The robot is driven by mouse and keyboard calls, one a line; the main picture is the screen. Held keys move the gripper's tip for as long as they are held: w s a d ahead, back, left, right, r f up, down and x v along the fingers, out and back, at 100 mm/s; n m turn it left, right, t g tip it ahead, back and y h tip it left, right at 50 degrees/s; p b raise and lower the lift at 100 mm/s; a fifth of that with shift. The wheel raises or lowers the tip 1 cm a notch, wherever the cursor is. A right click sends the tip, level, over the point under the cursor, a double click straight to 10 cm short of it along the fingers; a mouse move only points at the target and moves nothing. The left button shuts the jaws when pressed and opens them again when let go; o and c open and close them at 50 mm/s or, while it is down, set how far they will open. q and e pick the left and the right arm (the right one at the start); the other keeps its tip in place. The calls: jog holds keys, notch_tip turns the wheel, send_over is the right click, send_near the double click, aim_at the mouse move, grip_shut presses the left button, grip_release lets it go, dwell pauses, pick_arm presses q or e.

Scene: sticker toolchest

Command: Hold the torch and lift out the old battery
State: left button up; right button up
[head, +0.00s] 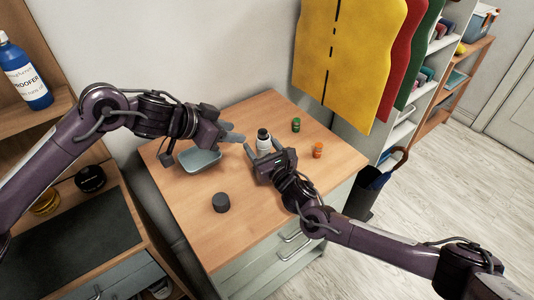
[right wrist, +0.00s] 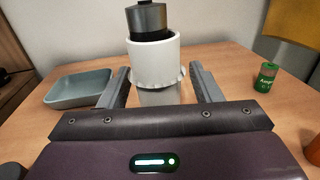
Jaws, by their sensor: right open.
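The torch (head: 263,143) stands upright on the worktop as a pale, open-topped tube; it also shows in the right wrist view (right wrist: 154,56). A grey battery (right wrist: 147,18) sticks up out of its top. My right gripper (head: 263,148) is open, its two fingers on either side of the torch's lower body with gaps visible in the right wrist view (right wrist: 161,85). My left gripper (head: 236,132) is left of the torch, pointing towards it and apart from it. Its finger gap is unclear. A dark round cap (head: 221,203) lies near the front left.
A grey-blue tray (head: 200,167) sits at the left under my left arm. A green battery (head: 295,125) and an orange battery (head: 317,150) stand right of the torch. The worktop's front (head: 240,235) is clear.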

jog(key=shift+w+a, duration=0.15)
jog(key=shift+w, duration=0.05)
